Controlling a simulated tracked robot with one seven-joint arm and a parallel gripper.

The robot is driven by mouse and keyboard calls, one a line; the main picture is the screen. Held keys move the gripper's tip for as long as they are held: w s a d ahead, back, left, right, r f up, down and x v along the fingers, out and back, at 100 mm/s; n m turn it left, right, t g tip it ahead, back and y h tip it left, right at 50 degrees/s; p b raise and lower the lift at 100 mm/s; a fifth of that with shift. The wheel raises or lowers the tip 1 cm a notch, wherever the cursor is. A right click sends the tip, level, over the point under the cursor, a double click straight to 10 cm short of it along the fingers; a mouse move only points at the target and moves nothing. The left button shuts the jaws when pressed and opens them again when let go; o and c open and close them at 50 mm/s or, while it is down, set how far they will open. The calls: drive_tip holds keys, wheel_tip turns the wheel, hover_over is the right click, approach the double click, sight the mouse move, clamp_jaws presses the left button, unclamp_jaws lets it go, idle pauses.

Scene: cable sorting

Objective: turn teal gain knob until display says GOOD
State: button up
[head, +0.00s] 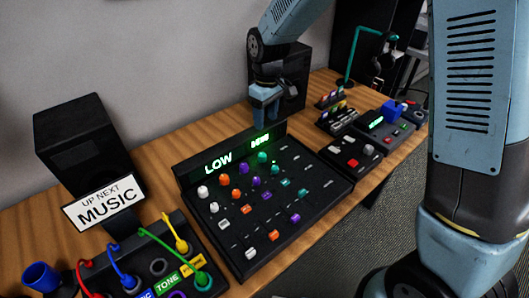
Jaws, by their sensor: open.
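The mixer (222,222) is a black console in the middle of the table. Its raised back panel shows the lit green word LOW on a display (218,162). A second lit readout (260,141) to its right is too small to read surely. A teal knob (262,157) stands in the top row near that readout, and other teal knobs (285,183) sit lower right. I cannot tell which is the gain knob. My gripper (264,118) is open, pointing down behind the mixer's back panel, apart from the knobs. Its fingertips are small and dark.
A patch box (176,257) with red, blue, green and yellow cables is at front left, beside a blue cup (41,277). A MUSIC sign (104,202) leans by a black speaker (85,145). Smaller control boxes (352,150) stand right. Bare wood (160,161) shows behind the mixer.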

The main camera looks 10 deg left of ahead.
sight(263, 155)
drive_tip(key=f, duration=0.9)
drive_tip(key=a+f, duration=0.1)
drive_tip(key=f, duration=0.4)
drive_tip(key=shift+s+f, duration=0.2)
drive_tip(key=shift+s, duration=0.1)
drive_tip(key=shift+c, duration=0.5)
clamp_jaws()
drive_tip(key=shift+s+m, duration=0.1)
drive_tip(key=shift+m, duration=2.3)
drive_tip(key=shift+o, duration=0.5)
unclamp_jaws()
